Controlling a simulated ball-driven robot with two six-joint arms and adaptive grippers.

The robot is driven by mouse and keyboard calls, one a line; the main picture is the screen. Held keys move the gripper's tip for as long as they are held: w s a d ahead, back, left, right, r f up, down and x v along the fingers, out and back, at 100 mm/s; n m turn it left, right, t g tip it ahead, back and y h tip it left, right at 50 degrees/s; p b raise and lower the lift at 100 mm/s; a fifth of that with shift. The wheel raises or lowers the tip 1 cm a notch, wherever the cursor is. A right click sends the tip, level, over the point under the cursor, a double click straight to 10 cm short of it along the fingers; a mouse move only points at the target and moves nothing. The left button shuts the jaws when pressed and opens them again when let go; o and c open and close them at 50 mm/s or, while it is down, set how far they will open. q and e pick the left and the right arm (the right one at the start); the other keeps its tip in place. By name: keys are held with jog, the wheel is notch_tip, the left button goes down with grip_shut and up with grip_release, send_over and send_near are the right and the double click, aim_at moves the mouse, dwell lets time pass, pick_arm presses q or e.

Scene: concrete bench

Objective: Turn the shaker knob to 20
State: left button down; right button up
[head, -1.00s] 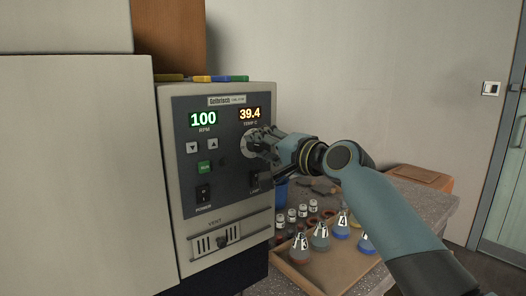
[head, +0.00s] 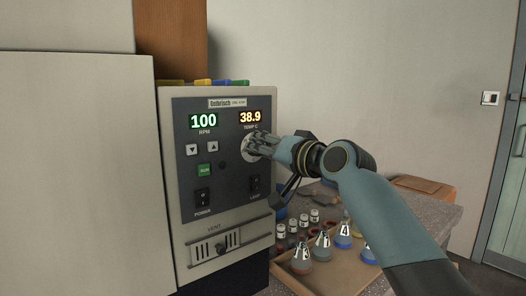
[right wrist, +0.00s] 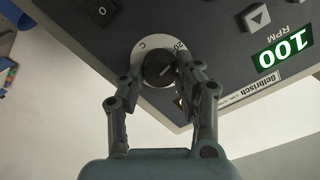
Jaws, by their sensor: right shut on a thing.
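The shaker's control panel (head: 225,190) is upright, with a green display (head: 203,121) reading 100 RPM and an orange display (head: 250,117) reading 38.9 TEMP °C. The knob is a dark dial on a pale round scale (head: 248,147) below the orange display. My right gripper (head: 262,146) is at it and partly hides it. In the right wrist view the knob (right wrist: 158,70) sits between my right gripper's two fingertips, which are shut on it. The marks C and 20 show on the scale there. My left gripper is not in view.
Several coloured items (head: 220,83) lie on top of the shaker.

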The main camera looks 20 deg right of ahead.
jog(key=shift+f, duration=0.2)
jog(key=o, duration=1.1)
jog(key=shift+r, duration=0.1)
jog(key=shift+o, duration=0.2)
jog(key=v, duration=1.2)
